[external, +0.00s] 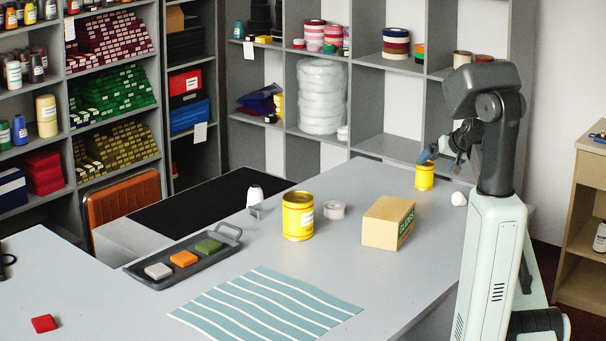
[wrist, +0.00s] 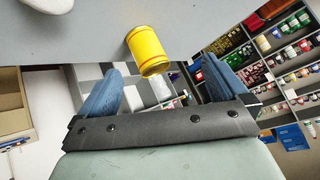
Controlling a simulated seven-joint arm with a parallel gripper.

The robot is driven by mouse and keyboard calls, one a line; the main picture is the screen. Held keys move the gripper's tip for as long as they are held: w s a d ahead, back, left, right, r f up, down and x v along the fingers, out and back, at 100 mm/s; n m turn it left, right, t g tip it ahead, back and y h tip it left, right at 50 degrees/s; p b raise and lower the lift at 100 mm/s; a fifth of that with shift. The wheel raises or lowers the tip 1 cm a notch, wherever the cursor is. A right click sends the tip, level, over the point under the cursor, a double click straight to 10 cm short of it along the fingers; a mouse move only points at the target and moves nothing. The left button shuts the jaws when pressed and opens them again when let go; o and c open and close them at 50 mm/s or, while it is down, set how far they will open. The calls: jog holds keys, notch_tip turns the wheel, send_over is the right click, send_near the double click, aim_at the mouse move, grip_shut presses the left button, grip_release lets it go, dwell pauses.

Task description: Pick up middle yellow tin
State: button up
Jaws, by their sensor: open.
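Two yellow tins show on the grey counter in the external view. A smaller tin (external: 424,179) stands upright near the far right part, just below my blue fingers. My gripper (external: 440,156) is open and empty. In the wrist view one yellow tin (wrist: 149,52) lies ahead of and between the two spread fingers of my gripper (wrist: 163,68), apart from both as far as I can tell.
A cardboard box (external: 386,222), a tape roll (external: 334,210) and a white rounded object (external: 459,198) stand on the counter. A dark tray (external: 185,278) holds grey, orange and green blocks. A striped cloth (external: 265,305) lies in front. Shelves stand behind.

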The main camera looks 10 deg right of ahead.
jog(key=s+a+r+n+g, duration=0.15)
jog(key=s+a, duration=0.25)
jog(key=a, duration=0.7)
jog(key=s+a+r+n+g, duration=0.1)
jog(key=s+a+r+n, duration=0.25)
jog(key=a, duration=0.75)
jog(key=n+g, duration=0.2)
jog(key=n, duration=0.2)
send_near(298, 196)
jog(key=x, duration=0.6)
jog(key=shift+s+f, duration=0.2)
jog(key=shift+f, duration=0.35)
jog(key=shift+x, duration=2.65)
jog(key=shift+w+a+r, duration=0.1)
jog(key=shift+c, duration=0.4)
jog(key=c, duration=1)
jog(key=shift+c, duration=0.7)
jog(key=shift+r, duration=0.15)
